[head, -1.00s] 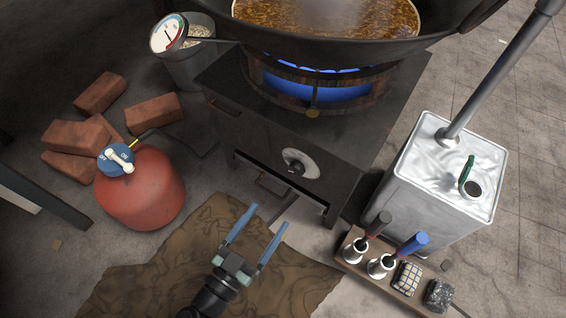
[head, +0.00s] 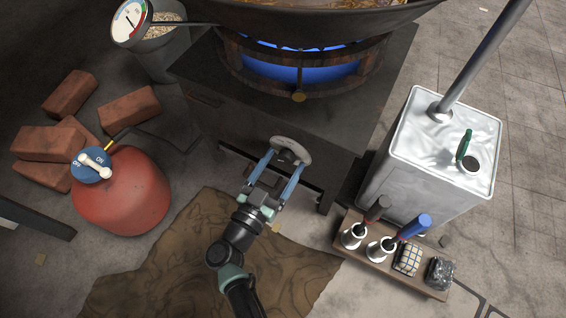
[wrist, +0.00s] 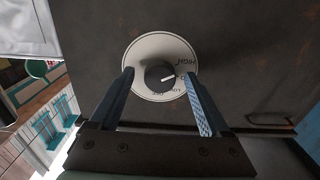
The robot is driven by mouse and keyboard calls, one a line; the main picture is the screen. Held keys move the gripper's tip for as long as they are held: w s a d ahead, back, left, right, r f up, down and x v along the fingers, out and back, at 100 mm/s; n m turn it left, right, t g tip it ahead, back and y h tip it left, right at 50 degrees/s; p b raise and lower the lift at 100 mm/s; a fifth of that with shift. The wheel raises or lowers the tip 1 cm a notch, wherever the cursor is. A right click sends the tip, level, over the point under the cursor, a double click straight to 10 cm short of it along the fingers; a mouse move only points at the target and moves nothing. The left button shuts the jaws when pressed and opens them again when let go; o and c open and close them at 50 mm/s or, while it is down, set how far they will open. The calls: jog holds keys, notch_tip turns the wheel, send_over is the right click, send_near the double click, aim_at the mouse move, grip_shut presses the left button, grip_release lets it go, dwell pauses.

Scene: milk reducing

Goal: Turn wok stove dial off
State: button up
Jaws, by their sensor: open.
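The stove dial is a black knob (wrist: 160,75) with a white pointer line on a round pale plate (wrist: 148,50) on the stove's dark front. In the wrist view the plate's lettering includes HIGH, and the line points toward the right side of the plate. My gripper (head: 280,163) is open, its two blue fingers reaching toward the plate. In the wrist view my gripper (wrist: 160,92) has one finger on each side of the knob, apart from it. In the head view the fingers partly cover the dial. The wok (head: 310,20) sits over a blue flame (head: 300,68).
A red gas tank (head: 125,195) with a blue ON/OFF valve (head: 92,164) stands left, near several bricks (head: 70,93). A metal canister (head: 440,140) and a wooden tray (head: 350,255) with bottles are at the right. A brown cloth (head: 180,260) covers the floor in front.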

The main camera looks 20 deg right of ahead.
jog(key=shift+w+d, duration=0.2)
jog(key=shift+d, duration=0.1)
grip_shut()
